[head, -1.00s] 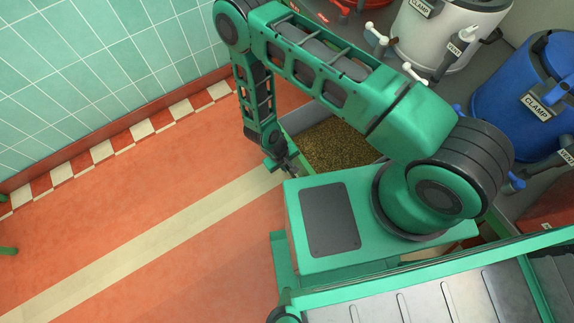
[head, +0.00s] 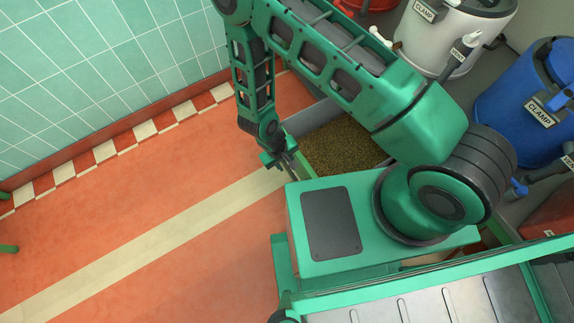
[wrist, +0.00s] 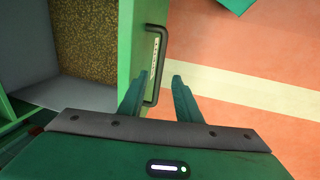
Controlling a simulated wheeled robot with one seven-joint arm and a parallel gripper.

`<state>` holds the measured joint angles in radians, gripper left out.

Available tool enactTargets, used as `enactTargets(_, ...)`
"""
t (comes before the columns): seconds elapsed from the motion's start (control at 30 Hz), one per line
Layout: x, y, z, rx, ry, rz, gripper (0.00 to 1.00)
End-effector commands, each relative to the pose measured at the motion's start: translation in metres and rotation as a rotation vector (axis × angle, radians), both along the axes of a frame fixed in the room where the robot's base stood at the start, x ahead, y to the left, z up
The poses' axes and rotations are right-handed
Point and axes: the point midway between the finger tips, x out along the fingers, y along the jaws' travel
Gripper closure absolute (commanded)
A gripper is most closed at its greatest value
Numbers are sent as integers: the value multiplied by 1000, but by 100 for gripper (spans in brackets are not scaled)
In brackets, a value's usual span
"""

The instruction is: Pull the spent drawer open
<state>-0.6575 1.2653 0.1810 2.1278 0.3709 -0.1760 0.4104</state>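The spent drawer stands open. Its green front (wrist: 140,45) carries a dark bar handle (wrist: 164,45) and a white label with small text. Brown-green grain (head: 345,148) fills part of the drawer, and it also shows in the wrist view (wrist: 88,35). My gripper (wrist: 156,80) is open, with its two green fingers apart. In the wrist view the near end of the handle lies between the fingers, and I see no finger closed on it. In the head view my gripper (head: 285,166) is at the drawer's front, and my arm hides part of the drawer.
A white vessel (head: 440,40) and a blue vessel (head: 520,90), both with clamp labels, stand at the back right. A tiled wall (head: 90,70) runs along the left. The orange floor (head: 150,200) with a cream stripe is clear before the drawer.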

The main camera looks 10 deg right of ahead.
Motion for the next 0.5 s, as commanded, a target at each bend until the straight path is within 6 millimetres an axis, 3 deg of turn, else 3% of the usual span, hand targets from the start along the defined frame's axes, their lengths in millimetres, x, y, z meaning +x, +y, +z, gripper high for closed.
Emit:
enactTargets(0.2,-1,4,21,0,0,1,69)
enactTargets(0.5,-2,5,26,0,0,1,69)
